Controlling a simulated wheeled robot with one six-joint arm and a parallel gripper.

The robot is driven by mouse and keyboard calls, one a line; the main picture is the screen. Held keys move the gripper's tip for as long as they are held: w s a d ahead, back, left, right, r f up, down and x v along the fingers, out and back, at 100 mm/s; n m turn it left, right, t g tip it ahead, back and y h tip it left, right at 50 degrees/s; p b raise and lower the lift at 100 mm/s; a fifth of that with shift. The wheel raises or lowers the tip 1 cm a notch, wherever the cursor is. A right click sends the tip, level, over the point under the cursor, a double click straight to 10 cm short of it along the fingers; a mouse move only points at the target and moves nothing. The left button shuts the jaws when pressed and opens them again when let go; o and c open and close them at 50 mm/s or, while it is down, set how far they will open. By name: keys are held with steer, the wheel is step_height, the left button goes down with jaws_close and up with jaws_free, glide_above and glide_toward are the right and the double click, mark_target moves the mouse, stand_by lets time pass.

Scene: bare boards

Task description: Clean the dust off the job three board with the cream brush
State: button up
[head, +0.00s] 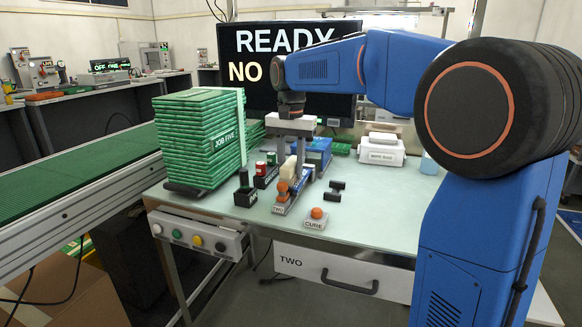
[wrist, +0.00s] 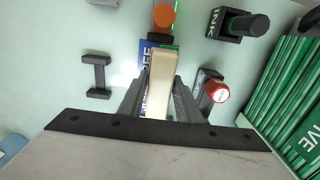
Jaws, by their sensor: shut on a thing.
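My gripper (head: 300,168) reaches down over the middle of the table and is shut on the cream brush (wrist: 160,85). In the head view the brush (head: 289,168) shows as a pale block between the fingers. Right below it is a blue piece with white lettering ending in "REE" (wrist: 145,58), apparently the job three board's label, partly hidden by the brush and fingers. A thin green strip (wrist: 176,45) shows beside it. I cannot make out any dust, nor whether the brush touches the board.
An orange knob (wrist: 164,15) stands just beyond the brush. A black ink holder (wrist: 238,25), a red-capped bottle (wrist: 217,91) and a dark handle-shaped piece (wrist: 96,76) are close around. A tall green board stack (head: 202,140) stands left. The table's front right (head: 380,225) is clear.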

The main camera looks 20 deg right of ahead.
steer(key=shift+r, duration=3.45)
